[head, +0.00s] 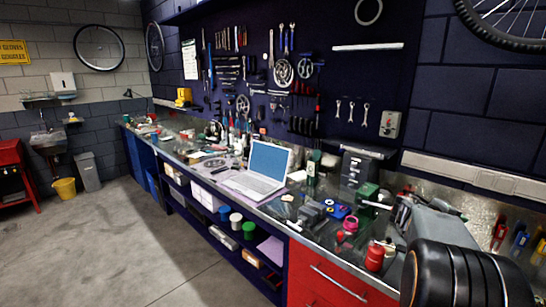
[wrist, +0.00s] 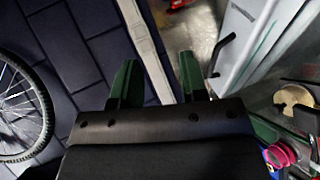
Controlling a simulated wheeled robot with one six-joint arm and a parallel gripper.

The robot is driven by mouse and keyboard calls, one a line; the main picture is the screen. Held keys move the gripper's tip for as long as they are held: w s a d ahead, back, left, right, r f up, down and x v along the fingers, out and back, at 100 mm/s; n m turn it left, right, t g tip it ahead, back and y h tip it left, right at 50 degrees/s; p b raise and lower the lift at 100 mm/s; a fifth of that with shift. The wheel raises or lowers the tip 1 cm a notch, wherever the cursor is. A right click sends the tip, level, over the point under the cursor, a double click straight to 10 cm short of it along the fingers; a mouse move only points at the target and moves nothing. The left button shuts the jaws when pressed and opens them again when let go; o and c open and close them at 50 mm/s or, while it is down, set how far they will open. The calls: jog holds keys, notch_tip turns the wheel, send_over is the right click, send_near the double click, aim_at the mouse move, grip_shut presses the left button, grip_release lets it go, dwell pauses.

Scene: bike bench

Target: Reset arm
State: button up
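My gripper (wrist: 157,75) shows in the wrist view as two green fingers on a dark palm. The fingers stand apart with nothing visible held between them. Behind the gap are the pale wall rail and the metal back of the bench. In the head view, my black arm (head: 455,275) fills the lower right corner over the right end of the workbench (head: 325,232). I cannot make out the gripper's fingers there.
The bench holds an open laptop (head: 262,168), a red can (head: 375,257), a pink roll (head: 350,223) and many small tools. A wheel (wrist: 22,105) hangs on the wall. A white-grey box (wrist: 250,40) is right of the fingers. The floor (head: 130,240) at left is clear.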

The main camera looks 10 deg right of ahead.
jog(key=s+a+f+m+y, duration=0.1)
jog(key=s+a+f+y, duration=0.4)
jog(key=a+f, duration=0.5)
jog(key=s+a+f+t+y+b, duration=0.1)
jog(key=s+a+y, duration=0.1)
jog(key=a, duration=0.8)
jog(key=s+a+f+n+t+y+b, duration=0.1)
jog(key=a+y, duration=0.3)
jog(key=a, duration=0.7)
jog(key=s+a+f+t+y+b, duration=0.1)
jog(key=s+a+f+y+b, duration=0.2)
jog(key=a, duration=0.7)
jog(key=shift+a+f+n+t, duration=0.15)
jog(key=shift+f+n+t, duration=0.15)
jog(key=shift+n, duration=0.1)
jog(key=shift+s, duration=0.2)
